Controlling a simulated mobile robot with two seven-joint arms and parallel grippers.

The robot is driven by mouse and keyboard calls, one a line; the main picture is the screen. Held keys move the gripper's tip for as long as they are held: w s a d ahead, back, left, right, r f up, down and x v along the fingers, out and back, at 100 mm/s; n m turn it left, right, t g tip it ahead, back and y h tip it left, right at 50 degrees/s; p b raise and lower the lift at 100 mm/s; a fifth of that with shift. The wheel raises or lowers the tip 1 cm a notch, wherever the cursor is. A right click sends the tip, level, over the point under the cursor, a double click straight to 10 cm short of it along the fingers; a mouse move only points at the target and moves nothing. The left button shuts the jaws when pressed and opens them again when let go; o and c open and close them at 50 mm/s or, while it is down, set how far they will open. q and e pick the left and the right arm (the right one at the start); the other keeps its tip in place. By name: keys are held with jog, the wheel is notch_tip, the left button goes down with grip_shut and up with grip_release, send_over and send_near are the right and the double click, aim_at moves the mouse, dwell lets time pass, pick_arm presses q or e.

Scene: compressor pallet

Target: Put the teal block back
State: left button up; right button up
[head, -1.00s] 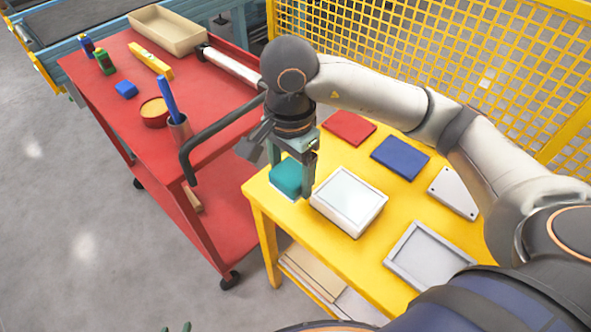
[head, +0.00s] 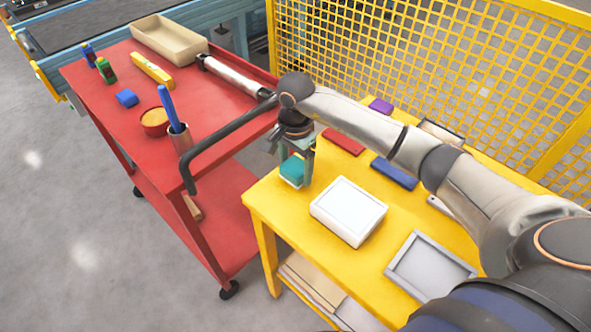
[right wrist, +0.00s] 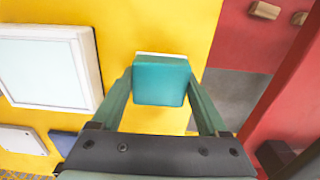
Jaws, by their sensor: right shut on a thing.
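The teal block (head: 292,170) is at the left end of the yellow table (head: 262,203), with a pale layer at its underside. My right gripper (head: 297,168) points down over it and is shut on it. In the right wrist view the teal block (right wrist: 160,82) sits between the two fingertips of my gripper (right wrist: 160,90), with a white strip along its far edge. I cannot tell whether the block touches the table top. My left gripper is not in view.
A white box (head: 348,210) stands close beside the block. A grey tray (head: 430,268), red plate (head: 344,141), blue plate (head: 394,174) and purple block (head: 381,105) share the table. A red cart (head: 215,165) stands left, its dark handle near my gripper. Yellow mesh fence (head: 400,60) is behind.

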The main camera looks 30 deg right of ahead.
aim_at(296, 166)
jog(key=shift+f, duration=0.65)
jog(key=shift+f, duration=0.15)
jog(key=o, duration=1.2)
notch_tip(296, 166, up, 12)
jog(key=shift+r, duration=0.2)
